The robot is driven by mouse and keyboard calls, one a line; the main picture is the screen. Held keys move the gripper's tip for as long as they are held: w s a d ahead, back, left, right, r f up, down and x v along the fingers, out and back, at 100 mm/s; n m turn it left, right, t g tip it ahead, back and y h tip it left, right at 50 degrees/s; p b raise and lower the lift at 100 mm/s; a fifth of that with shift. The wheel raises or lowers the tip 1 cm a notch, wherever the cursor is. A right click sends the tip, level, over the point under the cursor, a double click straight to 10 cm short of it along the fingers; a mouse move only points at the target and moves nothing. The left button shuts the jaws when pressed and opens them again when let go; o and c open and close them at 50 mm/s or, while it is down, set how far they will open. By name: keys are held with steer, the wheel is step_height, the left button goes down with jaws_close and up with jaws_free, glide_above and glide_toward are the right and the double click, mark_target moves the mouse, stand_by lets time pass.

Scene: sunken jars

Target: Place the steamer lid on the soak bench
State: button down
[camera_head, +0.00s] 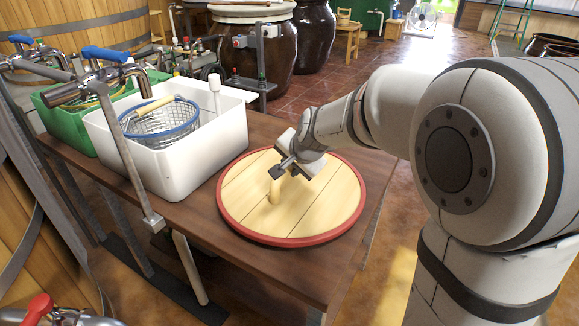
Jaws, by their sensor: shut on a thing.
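The steamer lid (322,209) is a round disc of pale wooden planks with a red rim. It lies on or just above the brown wooden bench (190,222), near its right end; I cannot tell if it touches. A pale wooden handle (274,191) stands up from the lid's left part. My gripper (281,174) reaches in from the right and is shut on the handle's upper part. The fingertips are small and partly hidden by the gripper body.
A white tub (177,168) with a blue-rimmed wire basket (163,122) stands left of the lid. A green crate (72,133) is behind it. Metal taps and pipes (105,75) rise along the bench's left side. Large dark jars (314,38) stand on the tiled floor beyond.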

steer(key=c, duration=1.2)
jaws_free()
steer(key=shift+r, duration=0.15)
steer(key=p+v, duration=0.4)
steer(key=v, duration=0.7)
steer(key=s+d+f+n+g+h, duration=0.1)
steer(key=s+d+f+n, duration=0.3)
steer(key=s, duration=0.6)
steer(key=s+d+f+n+g+h, duration=0.1)
steer(key=s+d+f+n+g, duration=0.3)
steer(key=s, duration=0.6)
steer(key=shift+d+f+g+h, duration=0.2)
steer(key=shift+f+g+h, duration=0.15)
steer(key=shift+f, duration=0.25)
